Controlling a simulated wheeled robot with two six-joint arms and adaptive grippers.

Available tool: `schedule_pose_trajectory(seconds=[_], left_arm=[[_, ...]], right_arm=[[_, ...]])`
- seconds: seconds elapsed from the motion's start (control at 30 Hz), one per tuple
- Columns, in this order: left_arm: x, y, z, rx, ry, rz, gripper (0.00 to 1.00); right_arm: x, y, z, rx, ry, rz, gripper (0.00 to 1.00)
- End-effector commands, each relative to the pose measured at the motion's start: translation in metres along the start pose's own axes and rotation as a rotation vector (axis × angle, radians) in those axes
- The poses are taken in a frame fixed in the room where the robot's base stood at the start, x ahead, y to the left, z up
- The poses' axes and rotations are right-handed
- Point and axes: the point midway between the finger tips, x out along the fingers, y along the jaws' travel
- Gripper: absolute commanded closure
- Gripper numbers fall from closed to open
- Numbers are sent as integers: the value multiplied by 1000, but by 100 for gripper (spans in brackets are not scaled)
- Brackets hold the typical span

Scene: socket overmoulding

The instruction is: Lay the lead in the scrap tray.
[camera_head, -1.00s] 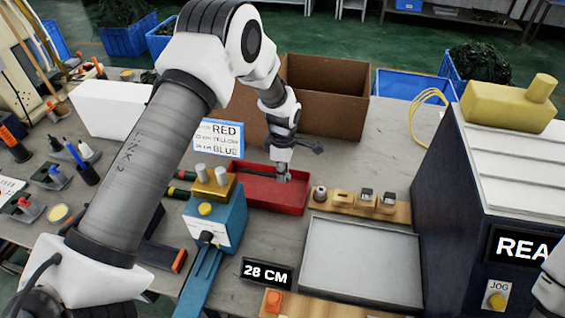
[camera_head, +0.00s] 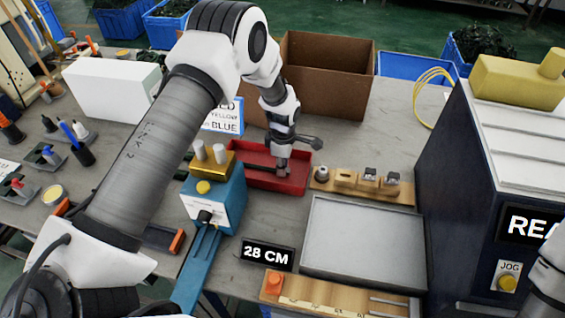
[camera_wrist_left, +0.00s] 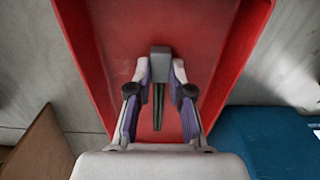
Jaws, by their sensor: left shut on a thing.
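The red tray (camera_head: 262,184) sits on the bench behind the blue press-like fixture; its red floor fills much of the left wrist view (camera_wrist_left: 205,35). My left gripper (camera_head: 283,171) reaches down inside the tray's outline, towards its right half. In the left wrist view my left gripper (camera_wrist_left: 160,78) is shut on the lead (camera_wrist_left: 160,62), which shows a grey block end and dark strands running back between the fingers. The lead is over the tray floor; whether it touches the floor I cannot tell. My right gripper is out of view.
The blue fixture (camera_head: 220,205) with a brass top stands close in front of the tray. A wooden rack (camera_head: 345,185) of small parts is to the right, with a grey flat tray (camera_head: 362,240) in front. A cardboard box (camera_head: 330,70) stands behind.

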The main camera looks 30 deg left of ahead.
Motion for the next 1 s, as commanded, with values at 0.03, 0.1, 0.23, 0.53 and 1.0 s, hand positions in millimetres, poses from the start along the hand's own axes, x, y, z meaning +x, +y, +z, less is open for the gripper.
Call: schedule_pose_trajectory(seconds=[0.03,0.1,0.23,0.53,1.0], left_arm=[[0,0,0,0,0,1,100],[0,0,0,0,0,1,100],[-1,0,0,0,0,1,59],[-1,0,0,0,0,1,51],[-88,1,0,-1,-2,5,51]], right_arm=[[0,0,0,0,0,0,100],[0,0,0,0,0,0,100],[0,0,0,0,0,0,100],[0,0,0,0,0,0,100],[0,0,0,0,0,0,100]])
